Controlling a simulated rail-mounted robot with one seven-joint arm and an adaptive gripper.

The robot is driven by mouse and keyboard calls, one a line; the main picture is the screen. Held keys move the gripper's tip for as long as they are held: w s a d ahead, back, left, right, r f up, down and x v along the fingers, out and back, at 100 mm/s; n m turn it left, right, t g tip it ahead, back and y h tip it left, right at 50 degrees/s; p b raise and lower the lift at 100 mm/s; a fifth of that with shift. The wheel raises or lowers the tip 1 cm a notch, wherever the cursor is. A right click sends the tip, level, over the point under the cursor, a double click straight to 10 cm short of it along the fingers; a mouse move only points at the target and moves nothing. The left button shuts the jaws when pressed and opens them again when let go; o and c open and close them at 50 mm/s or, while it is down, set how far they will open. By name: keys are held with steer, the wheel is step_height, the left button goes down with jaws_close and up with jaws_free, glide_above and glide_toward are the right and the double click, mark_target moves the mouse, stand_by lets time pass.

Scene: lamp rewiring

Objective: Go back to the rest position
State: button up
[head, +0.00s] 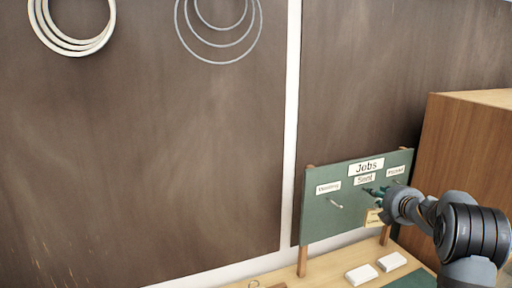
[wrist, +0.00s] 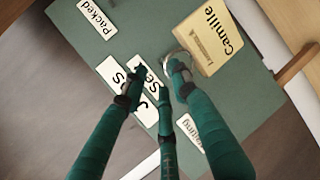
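My gripper (head: 376,191) is at the green jobs board (head: 345,215), in front of its middle hook area. In the wrist view my gripper (wrist: 157,78) has teal fingers with their tips apart and nothing seen between them. A tan tag reading "Camille" (wrist: 213,40) hangs at a metal hook or ring (wrist: 181,60) beside the right fingertip. I cannot tell whether that fingertip touches it. The tag also shows in the head view (head: 373,217), just below my gripper. The fingers partly cover the "Jobs" and middle labels in the wrist view.
The board stands on wooden legs on a wooden bench (head: 318,276). It has a left label (head: 328,187), an empty left peg (head: 335,203) and a "Packed" label (wrist: 97,18). White blocks (head: 361,274) lie in front. A wooden cabinet (head: 470,145) stands close on the right.

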steer(key=v, duration=0.8)
steer(key=x, duration=1.1)
steer(key=shift+w, duration=0.25)
steer(key=shift+d+r, duration=0.1)
steer(key=shift+r, duration=0.05)
